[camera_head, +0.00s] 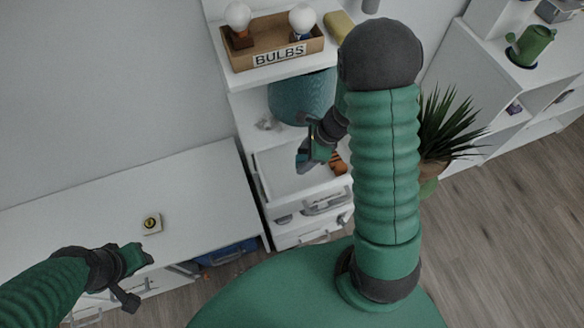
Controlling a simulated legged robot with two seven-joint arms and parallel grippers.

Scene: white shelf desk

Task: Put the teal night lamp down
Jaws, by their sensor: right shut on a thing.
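The teal night lamp (298,97) shows as a teal ribbed shade in the shelf bay below the bulb box. Its lower part is hidden behind my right gripper and arm. My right gripper (306,152) is at the shade's lower right side, in front of the shelf, and is shut on the lamp; the exact contact is hard to see. My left gripper (136,278) is apart from the lamp, over the front edge of the low white desk at the lower left. It is open and empty.
A cardboard box marked BULBS (275,43) with two bulbs stands on the upper shelf. A small square with a round button (151,222) lies on the otherwise clear white desk (190,190). A potted plant (445,130) and a green watering can (530,45) are at the right.

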